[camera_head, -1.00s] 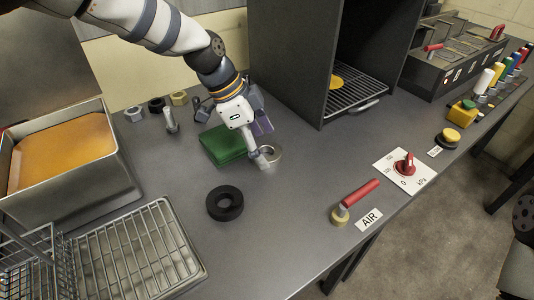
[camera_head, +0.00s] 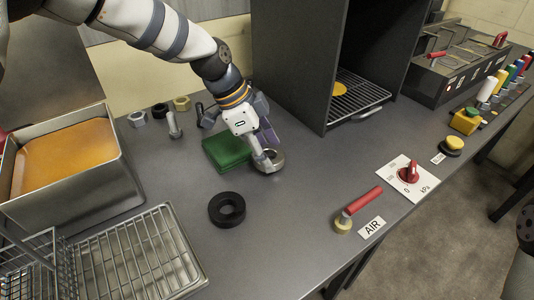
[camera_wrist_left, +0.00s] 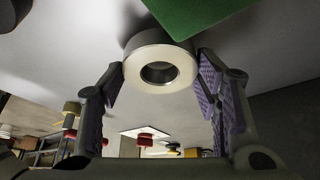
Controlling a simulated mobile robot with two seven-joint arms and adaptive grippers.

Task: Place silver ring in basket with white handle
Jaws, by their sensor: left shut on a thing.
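The silver ring (camera_head: 275,163) lies on the grey bench, just right of a green block. In the left wrist view the ring (camera_wrist_left: 160,53) sits between the purple finger pads. My left gripper (camera_head: 265,156) is shut on it, low at the bench top. A wire basket (camera_head: 38,262) stands at the lower left of the head view, partly cut off by the frame edge. I cannot make out a white handle on it.
A black ring (camera_head: 227,209) lies between the silver ring and a wire rack tray (camera_head: 140,255). The green block (camera_head: 226,151) is close beside the gripper. A metal tub (camera_head: 75,190) of orange material is at left. A dark cabinet (camera_head: 290,75) stands behind.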

